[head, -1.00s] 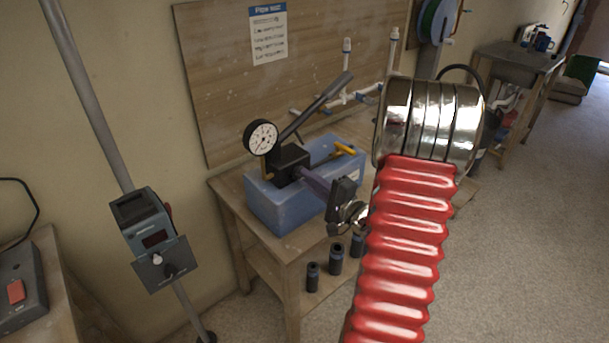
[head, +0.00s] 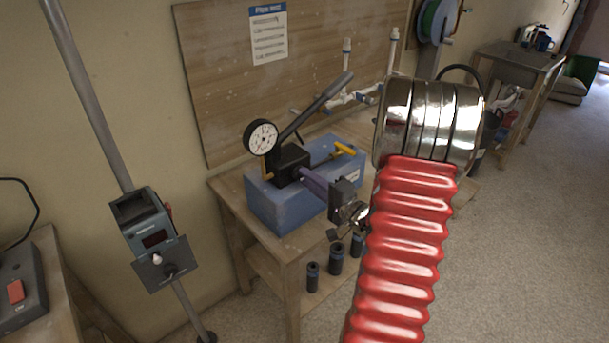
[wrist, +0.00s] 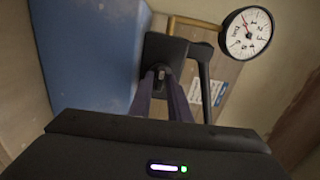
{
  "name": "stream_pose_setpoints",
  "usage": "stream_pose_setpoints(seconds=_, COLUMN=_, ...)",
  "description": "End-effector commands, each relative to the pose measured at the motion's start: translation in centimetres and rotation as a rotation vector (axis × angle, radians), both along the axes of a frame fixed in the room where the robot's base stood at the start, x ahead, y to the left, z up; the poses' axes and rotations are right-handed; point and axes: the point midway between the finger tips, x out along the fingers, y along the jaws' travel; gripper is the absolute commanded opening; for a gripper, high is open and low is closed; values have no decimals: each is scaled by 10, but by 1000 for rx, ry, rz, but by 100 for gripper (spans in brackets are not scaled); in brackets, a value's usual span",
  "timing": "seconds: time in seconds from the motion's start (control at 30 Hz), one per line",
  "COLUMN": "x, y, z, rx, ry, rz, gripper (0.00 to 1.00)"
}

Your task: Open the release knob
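The test pump has a blue tank (head: 275,203), a black block (head: 291,160), a dark lever (head: 318,103) and a round white gauge (head: 262,137). In the wrist view the tank (wrist: 85,50) is at the left and the gauge (wrist: 246,33) at the upper right. My gripper (head: 302,172) reaches the block's front from the right. In the wrist view its two purple-grey fingers (wrist: 162,78) lie close together, with their tips on either side of the small dark release knob (wrist: 166,76).
The pump stands on a wooden table (head: 228,187); several dark cylinders (head: 336,259) stand on its lower shelf. A yellow handle (head: 345,150) sits on the tank. White pipes (head: 346,75) rise behind. A pole-mounted device (head: 150,235) stands left. Open floor (head: 530,200) lies right.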

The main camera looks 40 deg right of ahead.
Motion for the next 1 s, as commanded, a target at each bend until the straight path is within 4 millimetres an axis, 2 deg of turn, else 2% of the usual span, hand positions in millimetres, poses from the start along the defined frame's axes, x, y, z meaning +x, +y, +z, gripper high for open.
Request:
stream_pose_setpoints(seconds=0.2, x=0, y=0, z=0, rx=1, ry=0, rz=0, gripper=31)
stream_pose_setpoints(seconds=0.47, x=-1, y=0, z=0, rx=2, ry=0, rz=-1, gripper=31)
stream_pose_setpoints(seconds=1.0, x=-44, y=-2, z=0, rx=2, ry=0, rz=-2, gripper=31)
